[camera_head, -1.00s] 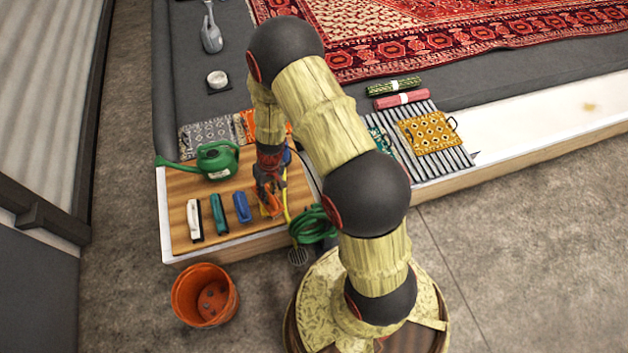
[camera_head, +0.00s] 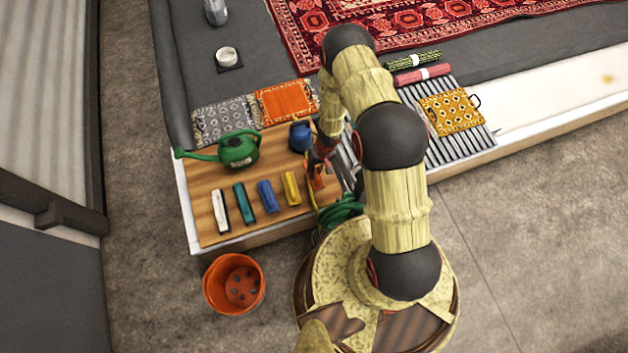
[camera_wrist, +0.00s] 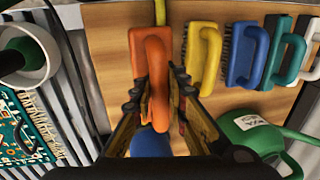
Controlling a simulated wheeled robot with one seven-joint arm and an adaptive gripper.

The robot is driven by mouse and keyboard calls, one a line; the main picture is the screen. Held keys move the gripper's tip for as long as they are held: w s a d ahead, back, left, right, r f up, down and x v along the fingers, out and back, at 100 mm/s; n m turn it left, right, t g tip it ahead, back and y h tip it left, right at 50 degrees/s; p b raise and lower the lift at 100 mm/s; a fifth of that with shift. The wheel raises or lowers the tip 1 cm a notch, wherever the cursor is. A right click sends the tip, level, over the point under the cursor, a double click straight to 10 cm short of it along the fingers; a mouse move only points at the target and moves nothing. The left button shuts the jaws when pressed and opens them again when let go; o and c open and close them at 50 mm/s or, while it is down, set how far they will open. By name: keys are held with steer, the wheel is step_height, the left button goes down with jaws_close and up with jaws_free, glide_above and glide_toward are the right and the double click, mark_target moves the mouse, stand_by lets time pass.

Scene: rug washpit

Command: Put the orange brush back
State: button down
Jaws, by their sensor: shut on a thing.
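The orange brush (camera_head: 317,180) is at the right end of the row of brushes on the wooden board (camera_head: 208,180). In the wrist view the orange brush (camera_wrist: 139,50) has its looped handle between the fingers of my gripper (camera_wrist: 155,95). My gripper (camera_head: 318,160) is shut on this handle, partly hidden by my arm in the head view. The brush lies roughly in line with the yellow brush (camera_head: 291,188), with a gap between them. I cannot tell whether its underside touches the board.
A blue brush (camera_head: 268,195), a teal brush (camera_head: 242,203) and a white brush (camera_head: 220,210) stand left of the yellow one. A green watering can (camera_head: 238,150) and a blue container (camera_head: 300,136) stand behind. A green hose (camera_head: 342,210) lies at right; an orange bucket (camera_head: 234,284) in front.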

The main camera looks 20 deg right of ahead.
steer(key=shift+d+b+x, duration=0.2)
steer(key=shift+b+x, duration=0.1)
steer(key=shift+x, duration=0.75)
steer(key=shift+d+b+x, duration=0.25)
steer(key=shift+b+x, duration=0.05)
steer(key=shift+x, duration=0.75)
steer(key=shift+d+b+x, duration=0.2)
steer(key=shift+b+x, duration=0.1)
steer(key=shift+x, duration=0.8)
steer(key=shift+f, duration=0.25)
steer(key=c, duration=1.8)
jaws_free()
steer(key=shift+o, duration=0.2)
